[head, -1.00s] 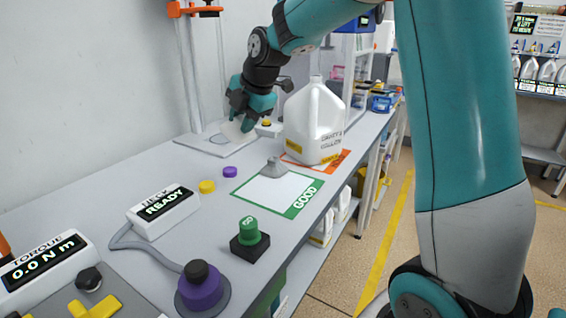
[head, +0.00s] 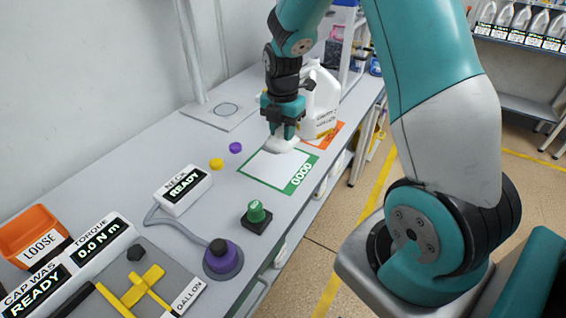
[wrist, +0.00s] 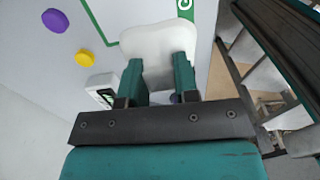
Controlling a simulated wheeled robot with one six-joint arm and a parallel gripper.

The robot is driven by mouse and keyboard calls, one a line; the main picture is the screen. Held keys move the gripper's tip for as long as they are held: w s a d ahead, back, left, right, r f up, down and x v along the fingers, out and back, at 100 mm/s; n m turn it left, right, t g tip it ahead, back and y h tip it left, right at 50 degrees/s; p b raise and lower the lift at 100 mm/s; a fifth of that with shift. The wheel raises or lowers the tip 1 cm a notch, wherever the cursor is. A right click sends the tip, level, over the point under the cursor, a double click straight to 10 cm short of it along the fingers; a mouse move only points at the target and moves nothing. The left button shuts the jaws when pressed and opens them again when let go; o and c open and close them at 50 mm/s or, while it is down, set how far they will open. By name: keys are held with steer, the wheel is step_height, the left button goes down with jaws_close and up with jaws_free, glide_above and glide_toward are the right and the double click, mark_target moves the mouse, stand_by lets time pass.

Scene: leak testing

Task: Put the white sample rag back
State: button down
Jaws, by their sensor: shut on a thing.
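My gripper (head: 285,134) is shut on the white sample rag (head: 279,145) and holds it at the far part of the green-bordered GOOD mat (head: 262,184). In the wrist view the rag (wrist: 157,50) is a pale, soft-edged piece between my two teal fingers (wrist: 158,80). I cannot tell whether the rag touches the mat or hangs just above it. My fingers hide part of the rag.
A white gallon jug (head: 322,100) stands close behind my gripper on an orange-bordered mat (head: 333,134). A purple cap (head: 235,147) and a yellow cap (head: 216,164) lie left of the GOOD mat. A green button (head: 256,212) stands nearer.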

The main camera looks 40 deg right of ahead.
step_height(320, 180, down, 12)
steer(key=shift+f+p, duration=0.1)
steer(key=shift+p, duration=0.85)
steer(key=c, duration=0.9)
jaws_free()
steer(key=shift+o, duration=0.2)
step_height(320, 180, up, 11)
steer(key=b, duration=0.2)
steer(key=shift+r+b, duration=0.2)
steer(key=shift+b, duration=0.2)
steer(key=s+a+r+m+y, duration=0.2)
steer(key=s+a+r+m, duration=0.4)
steer(key=a, duration=0.3)
steer(key=s+a+r+m+y, duration=0.1)
steer(key=s+a+r+m, duration=0.3)
steer(key=s+a+r, duration=0.4)
steer(key=s+a+r+m+y, duration=0.1)
steer(key=s+a+r+m, duration=0.1)
steer(key=s+a+m, duration=0.3)
steer(key=s, duration=0.3)
steer(key=shift+s+a+r, duration=0.15)
steer(key=shift+a+r, duration=0.15)
steer(key=shift+a, duration=0.05)
